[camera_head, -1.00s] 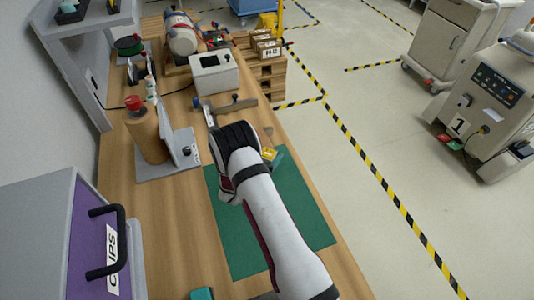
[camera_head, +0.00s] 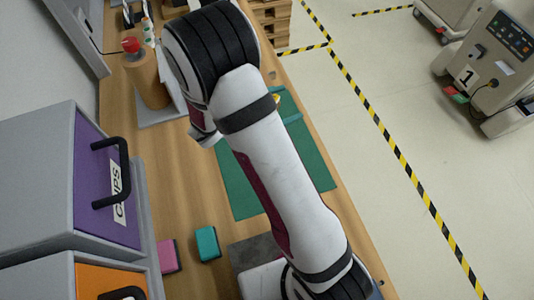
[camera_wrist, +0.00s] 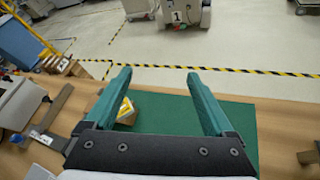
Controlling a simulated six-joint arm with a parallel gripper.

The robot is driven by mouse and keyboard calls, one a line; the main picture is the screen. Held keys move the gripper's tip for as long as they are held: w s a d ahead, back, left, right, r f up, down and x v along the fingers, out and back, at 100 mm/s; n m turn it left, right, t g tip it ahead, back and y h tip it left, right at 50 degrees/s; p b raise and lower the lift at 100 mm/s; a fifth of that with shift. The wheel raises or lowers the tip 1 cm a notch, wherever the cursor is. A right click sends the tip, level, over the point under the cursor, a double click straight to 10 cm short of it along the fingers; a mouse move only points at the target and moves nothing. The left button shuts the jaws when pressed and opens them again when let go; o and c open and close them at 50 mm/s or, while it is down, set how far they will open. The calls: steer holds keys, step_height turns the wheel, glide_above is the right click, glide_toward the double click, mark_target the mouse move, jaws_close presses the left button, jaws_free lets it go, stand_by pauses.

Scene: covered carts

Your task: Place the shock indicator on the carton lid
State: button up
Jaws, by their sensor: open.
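My gripper (camera_wrist: 158,75) is open, its two green fingers spread above a green mat (camera_wrist: 172,107). In the head view my arm hides most of the gripper and part of the mat (camera_head: 311,160). A small brown piece with a yellow label (camera_wrist: 125,109) is near the left finger, which partly covers it; I cannot tell whether it is the shock indicator or a carton. It is not gripped. A yellow bit also shows beside my arm in the head view (camera_head: 277,98). I cannot make out a carton lid for certain.
A purple-fronted drawer cabinet (camera_head: 92,190), a pink block (camera_head: 168,256) and a teal block (camera_head: 207,243) are at left. A red-topped cylinder (camera_head: 148,78) stands further back.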

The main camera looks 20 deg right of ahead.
steer(key=s+d+r+m+g+y, duration=0.1)
steer(key=s+r+m+g+y, duration=0.2)
steer(key=s+m, duration=0.4)
steer(key=s+d+r+m+g+y, duration=0.1)
steer(key=s+r+m+g, duration=0.3)
steer(key=s+m, duration=0.3)
steer(key=s+a+r+m+t+y, duration=0.2)
steer(key=s+a+m+y, duration=0.8)
steer(key=a, duration=0.5)
steer(key=shift+s+r, duration=0.5)
steer(key=shift+s, duration=0.55)
